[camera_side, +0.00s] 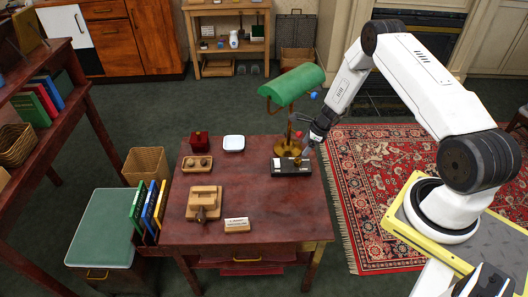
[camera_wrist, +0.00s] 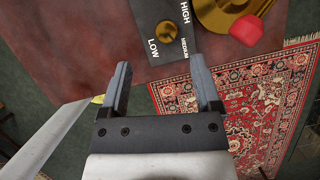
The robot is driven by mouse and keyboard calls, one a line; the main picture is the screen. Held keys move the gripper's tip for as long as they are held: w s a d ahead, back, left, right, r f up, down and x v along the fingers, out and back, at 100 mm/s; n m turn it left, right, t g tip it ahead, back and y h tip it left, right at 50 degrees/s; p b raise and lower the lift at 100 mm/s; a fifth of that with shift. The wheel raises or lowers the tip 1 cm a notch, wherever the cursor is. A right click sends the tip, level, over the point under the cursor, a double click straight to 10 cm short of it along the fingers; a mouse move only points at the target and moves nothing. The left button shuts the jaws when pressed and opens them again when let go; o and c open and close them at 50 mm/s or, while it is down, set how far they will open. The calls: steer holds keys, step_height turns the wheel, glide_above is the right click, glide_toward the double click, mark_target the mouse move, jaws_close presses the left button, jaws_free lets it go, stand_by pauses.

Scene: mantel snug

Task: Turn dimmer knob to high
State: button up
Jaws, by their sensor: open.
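The dimmer box (camera_side: 291,168) is a dark block near the right edge of the desk, in front of the lamp. In the wrist view its plate (camera_wrist: 151,14) carries the labels LOW, MEDIUM and HIGH around a round brass knob (camera_wrist: 167,32). Which label the knob points to is not clear. My gripper (camera_wrist: 162,68) is open and empty, with the knob ahead of the gap between its fingertips and apart from them. In the side view my gripper (camera_side: 307,147) is just above and right of the box, partly hidden by the wrist.
The brass-based lamp with a green shade (camera_side: 294,84) stands close behind the box. The desk (camera_side: 255,205) also holds a white dish (camera_side: 233,143), small wooden trays and a card.

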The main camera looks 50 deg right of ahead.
mark_target(298, 160)
steer(key=shift+s+d+f+m, duration=0.1)
steer(key=shift+d+f+m, duration=0.2)
steer(key=shift+f, duration=0.15)
steer(key=shift+d+f+m, duration=0.25)
steer(key=shift+f+m, duration=0.05)
steer(key=shift+f, duration=0.15)
steer(key=shift+x, duration=3.85)
steer(key=shift+a, duration=0.1)
jaws_close()
